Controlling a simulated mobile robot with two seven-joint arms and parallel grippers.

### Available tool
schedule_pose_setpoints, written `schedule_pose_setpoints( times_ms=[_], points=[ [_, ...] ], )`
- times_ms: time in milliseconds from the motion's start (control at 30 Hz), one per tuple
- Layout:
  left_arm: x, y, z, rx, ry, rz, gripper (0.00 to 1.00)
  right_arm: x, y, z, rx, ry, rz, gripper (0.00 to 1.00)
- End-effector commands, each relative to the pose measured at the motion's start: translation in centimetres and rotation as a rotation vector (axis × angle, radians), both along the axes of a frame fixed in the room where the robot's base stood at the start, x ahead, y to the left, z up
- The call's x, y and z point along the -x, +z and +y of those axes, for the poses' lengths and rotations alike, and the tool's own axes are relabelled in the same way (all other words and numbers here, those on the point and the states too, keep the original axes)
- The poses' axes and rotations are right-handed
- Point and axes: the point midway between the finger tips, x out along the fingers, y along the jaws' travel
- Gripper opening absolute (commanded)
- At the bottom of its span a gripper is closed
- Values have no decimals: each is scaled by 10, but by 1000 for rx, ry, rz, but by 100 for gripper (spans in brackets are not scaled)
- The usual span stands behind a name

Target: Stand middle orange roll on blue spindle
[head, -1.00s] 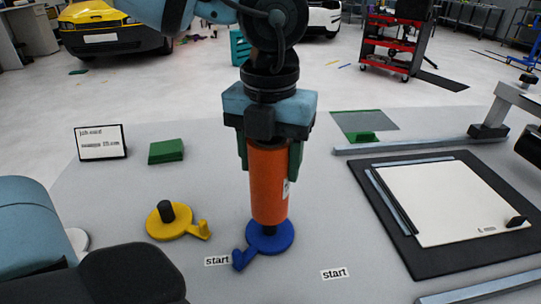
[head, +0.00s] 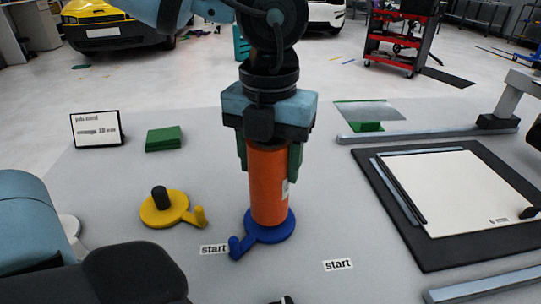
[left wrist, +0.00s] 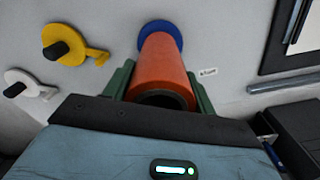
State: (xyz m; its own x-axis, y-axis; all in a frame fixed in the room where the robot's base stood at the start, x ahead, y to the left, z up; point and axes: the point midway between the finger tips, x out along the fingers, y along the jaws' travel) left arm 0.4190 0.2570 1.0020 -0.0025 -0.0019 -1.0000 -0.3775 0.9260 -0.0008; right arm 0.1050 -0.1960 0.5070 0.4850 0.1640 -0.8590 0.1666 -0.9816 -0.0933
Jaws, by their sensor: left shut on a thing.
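The orange roll (head: 268,188) stands upright over the blue spindle (head: 270,229). In the head view its lower end is down at the blue base, and the spindle's post is hidden. My left gripper (head: 270,152) is shut on the upper part of the roll, with one green finger on each side. In the left wrist view the roll (left wrist: 163,72) runs from the gripper to the blue base (left wrist: 160,32), and its dark hollow end faces the camera. My right gripper cannot be made out.
A yellow spindle (head: 165,207) with a bare dark post stands to the left. A white spindle (left wrist: 22,82) shows in the left wrist view. A black mat (head: 425,257) with a white sheet (head: 450,190) lies right. Two "start" labels (head: 338,265) lie in front. A green block (head: 163,139) sits behind.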

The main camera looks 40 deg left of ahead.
Motion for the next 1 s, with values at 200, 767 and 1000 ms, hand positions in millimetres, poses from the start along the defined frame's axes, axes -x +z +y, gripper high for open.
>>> schedule_pose_setpoints(
  times_ms=[200, 767, 1000],
  points=[
    [0, -9, 0, 1, 0, 0, 25, -1, -5, -1, 0, 1, -3, 68],
    [0, -11, 0, 1, 0, -1, 25, -2, -7, -1, 1, 3, -5, 68],
    [0, -11, 0, 0, 0, -1, 81, -1, -7, -1, 1, 3, -4, 68]
  ],
)
